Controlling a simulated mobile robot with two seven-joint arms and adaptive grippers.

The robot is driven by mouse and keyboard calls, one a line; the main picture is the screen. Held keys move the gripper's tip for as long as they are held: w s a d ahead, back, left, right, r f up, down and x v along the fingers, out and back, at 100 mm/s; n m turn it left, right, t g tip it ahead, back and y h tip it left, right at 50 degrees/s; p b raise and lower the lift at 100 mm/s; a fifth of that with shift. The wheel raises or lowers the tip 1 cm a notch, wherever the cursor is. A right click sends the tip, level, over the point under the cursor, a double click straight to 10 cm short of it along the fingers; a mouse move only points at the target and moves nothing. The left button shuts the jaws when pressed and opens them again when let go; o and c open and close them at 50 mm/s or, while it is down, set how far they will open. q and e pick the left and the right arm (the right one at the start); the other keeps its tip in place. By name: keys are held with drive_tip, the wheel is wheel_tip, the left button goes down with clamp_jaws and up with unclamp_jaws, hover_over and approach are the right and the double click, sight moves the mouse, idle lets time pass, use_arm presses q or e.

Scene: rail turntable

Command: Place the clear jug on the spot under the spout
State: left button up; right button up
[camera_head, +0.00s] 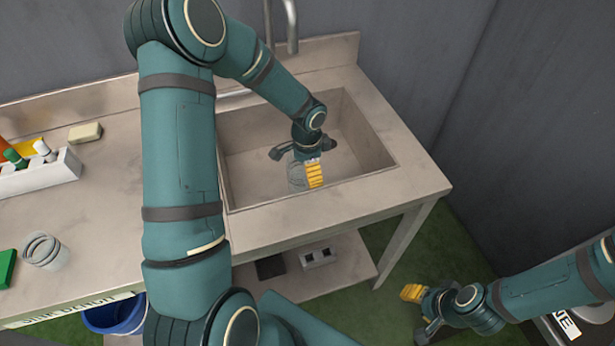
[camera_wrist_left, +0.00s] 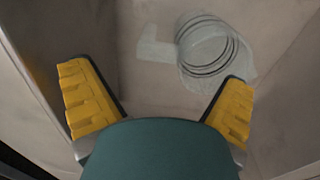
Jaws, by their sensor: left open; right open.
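The clear jug (camera_head: 296,178) is in the sink basin, partly hidden behind my left gripper. In the left wrist view the jug (camera_wrist_left: 205,48) shows from above as ringed clear plastic, with a handle-like part to its left. My left gripper (camera_head: 309,172) is inside the basin beside the jug. Its yellow fingers (camera_wrist_left: 157,85) are spread and empty, with the jug beyond the right fingertip. The metal spout (camera_head: 291,30) rises at the back of the sink. The spot under it is not clearly visible. My right gripper (camera_head: 418,313) is open and empty, low at the right.
A ringed clear container (camera_head: 45,251) stands on the left counter near a green block (camera_head: 6,268). A white holder (camera_head: 42,174) with bottles and a beige bar (camera_head: 85,132) sit further back. A blue bucket (camera_head: 113,316) is below the counter. Basin walls (camera_head: 372,130) surround my left gripper.

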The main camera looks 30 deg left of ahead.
use_arm(q)
wheel_tip(320, 180, up, 5)
drive_tip(key=shift+r+p, duration=0.15)
drive_tip(key=shift+p, duration=0.3)
idle(0.4)
